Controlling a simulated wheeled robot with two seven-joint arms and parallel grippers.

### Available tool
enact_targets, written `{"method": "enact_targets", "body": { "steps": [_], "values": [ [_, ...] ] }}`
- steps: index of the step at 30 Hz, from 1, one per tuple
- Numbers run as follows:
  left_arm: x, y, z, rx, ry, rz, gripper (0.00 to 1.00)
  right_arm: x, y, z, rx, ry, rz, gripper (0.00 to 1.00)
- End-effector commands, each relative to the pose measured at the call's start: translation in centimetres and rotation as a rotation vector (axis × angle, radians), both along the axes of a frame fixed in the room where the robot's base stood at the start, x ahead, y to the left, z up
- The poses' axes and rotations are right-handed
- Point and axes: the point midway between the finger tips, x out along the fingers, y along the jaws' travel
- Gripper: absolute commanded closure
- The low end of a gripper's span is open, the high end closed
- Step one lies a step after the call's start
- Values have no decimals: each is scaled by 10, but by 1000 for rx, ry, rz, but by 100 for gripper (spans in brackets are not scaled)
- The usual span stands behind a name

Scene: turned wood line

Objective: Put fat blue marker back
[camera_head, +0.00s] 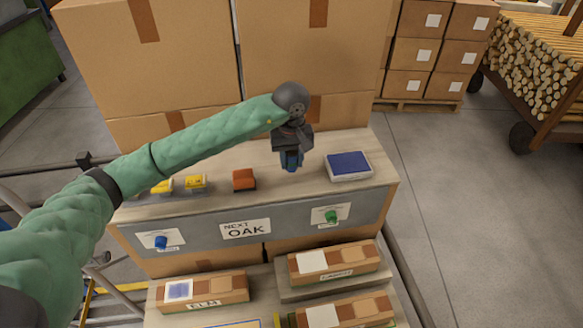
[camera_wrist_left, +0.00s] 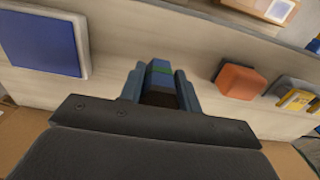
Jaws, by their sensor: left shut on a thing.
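My left gripper (camera_head: 291,158) is above the wooden top of the bench (camera_head: 330,139), between an orange-red block and a blue pad. In the left wrist view its two fingers are closed around a thick blue thing with a green band, apparently the fat blue marker (camera_wrist_left: 160,76); its lower part looks dark brown. In the head view the gripper mostly hides it, and I cannot tell whether it touches the top. My right gripper is not in view.
The blue pad (camera_head: 348,164) lies right of the gripper; the orange-red block (camera_head: 243,180) and yellow pieces (camera_head: 196,182) lie left. The front panel (camera_head: 285,228) bears a blue piece (camera_head: 160,242) and a green piece (camera_head: 331,216). Large cartons (camera_head: 165,60) stand behind.

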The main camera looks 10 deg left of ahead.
Motion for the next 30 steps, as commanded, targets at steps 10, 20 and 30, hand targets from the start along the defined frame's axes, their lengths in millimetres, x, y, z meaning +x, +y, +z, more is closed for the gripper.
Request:
{"method": "enact_targets", "body": {
  "steps": [10, 20, 30],
  "values": [
    [0, 1, -32, 0, 3, 1, 90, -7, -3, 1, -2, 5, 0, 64],
    [0, 0, -40, 0, 0, 0, 90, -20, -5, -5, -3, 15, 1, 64],
    [0, 0, -43, 0, 0, 0, 90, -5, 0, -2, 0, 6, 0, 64]
  ]
}}
